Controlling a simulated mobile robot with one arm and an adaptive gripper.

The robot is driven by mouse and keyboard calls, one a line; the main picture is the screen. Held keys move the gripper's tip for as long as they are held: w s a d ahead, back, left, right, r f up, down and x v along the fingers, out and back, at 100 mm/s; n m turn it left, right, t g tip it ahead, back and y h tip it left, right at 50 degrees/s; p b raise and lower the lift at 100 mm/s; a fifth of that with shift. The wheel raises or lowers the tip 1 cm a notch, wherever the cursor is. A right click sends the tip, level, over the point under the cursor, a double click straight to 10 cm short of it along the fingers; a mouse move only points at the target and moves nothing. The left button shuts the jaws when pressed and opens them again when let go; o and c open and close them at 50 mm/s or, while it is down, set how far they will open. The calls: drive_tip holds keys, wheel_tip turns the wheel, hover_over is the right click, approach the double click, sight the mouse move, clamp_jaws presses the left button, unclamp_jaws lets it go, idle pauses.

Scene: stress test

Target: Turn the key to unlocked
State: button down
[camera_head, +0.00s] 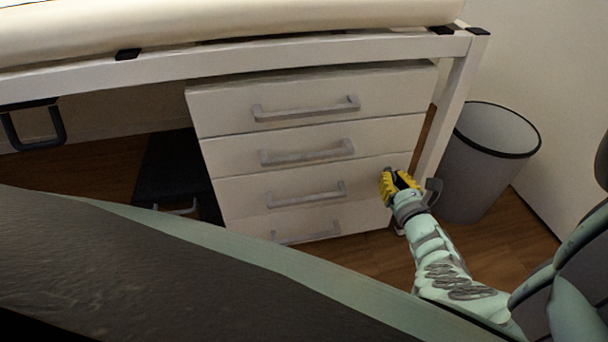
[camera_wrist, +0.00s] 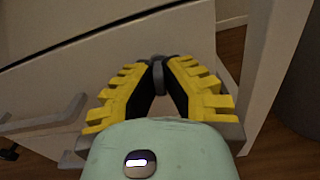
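The white drawer cabinet (camera_head: 300,140) stands under a bed-like frame, with several drawers and grey bar handles. My gripper (camera_head: 388,178), with yellow ribbed fingers, is at the right edge of the cabinet front, beside the third drawer from the top. In the wrist view the two fingers of my gripper (camera_wrist: 158,66) converge towards their tips against the cabinet front (camera_wrist: 95,60). A small grey piece, which looks like the key (camera_wrist: 158,74), sits between the fingertips, and they are closed on it. Its turn position cannot be read. The head view hides the key behind the fingers.
A grey waste bin (camera_head: 488,165) stands right of the cabinet, close to my arm. A white frame leg (camera_head: 443,120) rises between them. A drawer handle (camera_wrist: 45,120) is left of the fingers in the wrist view. A black object (camera_head: 175,175) is on the floor left of the cabinet.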

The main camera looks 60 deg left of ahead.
drive_tip(key=shift+n, duration=0.7)
drive_tip(key=c, duration=1.1)
unclamp_jaws()
drive_tip(key=shift+w+a, duration=0.1)
drive_tip(key=v, duration=1.2)
drive_tip(key=shift+r, duration=0.15)
